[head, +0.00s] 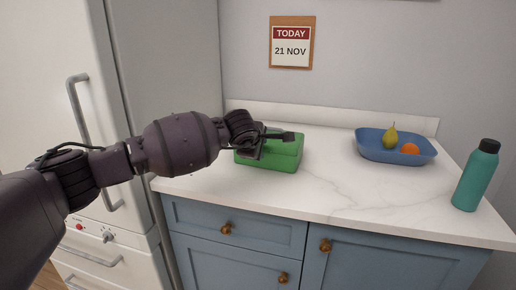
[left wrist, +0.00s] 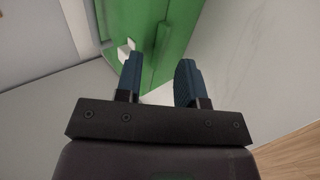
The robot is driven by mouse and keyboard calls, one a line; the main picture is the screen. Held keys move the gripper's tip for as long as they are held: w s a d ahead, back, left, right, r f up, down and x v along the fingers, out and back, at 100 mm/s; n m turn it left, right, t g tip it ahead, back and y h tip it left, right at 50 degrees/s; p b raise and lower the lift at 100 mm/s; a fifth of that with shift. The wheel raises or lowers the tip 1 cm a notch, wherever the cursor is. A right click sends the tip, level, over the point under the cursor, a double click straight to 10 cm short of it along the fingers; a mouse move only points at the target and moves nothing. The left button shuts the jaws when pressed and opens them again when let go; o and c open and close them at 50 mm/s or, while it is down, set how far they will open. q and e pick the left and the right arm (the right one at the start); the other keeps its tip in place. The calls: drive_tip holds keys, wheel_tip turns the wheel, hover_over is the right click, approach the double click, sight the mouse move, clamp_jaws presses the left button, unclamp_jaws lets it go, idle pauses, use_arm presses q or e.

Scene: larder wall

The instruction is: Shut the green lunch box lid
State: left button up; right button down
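The green lunch box (head: 285,162) stands on the white counter, with its lid (head: 287,147) on top. The lid looks down or nearly down. My gripper hides part of it, so I cannot tell whether it is fully closed. My left gripper (head: 277,141) is over the top of the box in the head view, with its fingers apart. In the left wrist view, the open fingers (left wrist: 160,72) are close to the green box (left wrist: 172,35), which shows a dark seam and a small white part. Contact cannot be told. My right gripper is not in view.
A blue tray (head: 372,154) with a pear (head: 390,138) and an orange (head: 410,149) stands to the right on the counter (head: 345,190). A teal bottle (head: 475,180) stands near the right end. A fridge (head: 60,60) is at the left. The counter between box and tray is clear.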

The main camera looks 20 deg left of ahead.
use_arm(q)
drive_tip(key=shift+r, duration=0.1)
drive_tip(key=p+v, duration=0.2)
drive_tip(key=v, duration=0.8)
drive_tip(key=shift+s+r+p, duration=0.2)
drive_tip(key=shift+s+p, duration=0.05)
drive_tip(key=shift+p, duration=0.15)
